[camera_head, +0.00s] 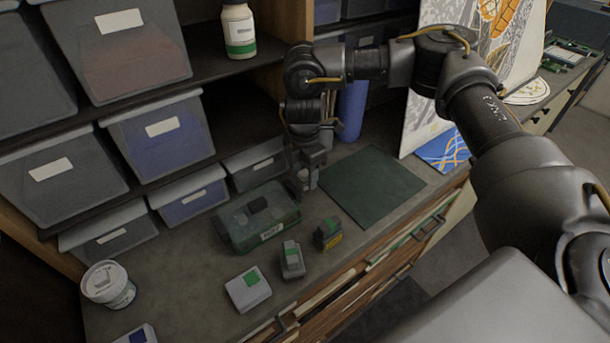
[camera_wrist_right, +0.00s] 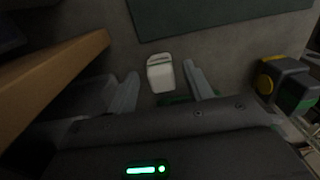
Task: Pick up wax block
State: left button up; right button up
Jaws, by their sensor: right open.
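A small white block with a dark green band, which looks like the wax block (camera_wrist_right: 160,73), lies on the grey bench between the two fingers of my right gripper in the right wrist view. It is apart from both fingers. In the head view the block (camera_head: 303,175) is a small pale patch, mostly hidden by the gripper. My right gripper (camera_head: 309,182) points down over the bench, open and empty, beside the green mat. Its open fingers (camera_wrist_right: 161,88) also show in the right wrist view. My left gripper is not in view.
A dark green mat (camera_head: 371,187) lies right of the gripper. A green lidded box (camera_head: 245,228) stands to the left. A black-and-yellow block (camera_head: 328,234), a grey block (camera_head: 292,260) and a white block (camera_head: 247,289) sit nearer. A blue cylinder (camera_head: 352,110) stands behind.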

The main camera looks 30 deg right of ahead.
jog(key=shift+f, duration=0.45)
jog(key=shift+s+f, duration=0.15)
jog(key=shift+f, duration=0.1)
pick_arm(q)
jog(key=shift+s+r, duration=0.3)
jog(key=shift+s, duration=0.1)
pick_arm(e)
jog(key=shift+c, duration=0.4)
jog(key=c, duration=1)
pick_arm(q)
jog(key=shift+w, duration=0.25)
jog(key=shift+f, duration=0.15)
pick_arm(e)
jog(key=shift+r, duration=0.1)
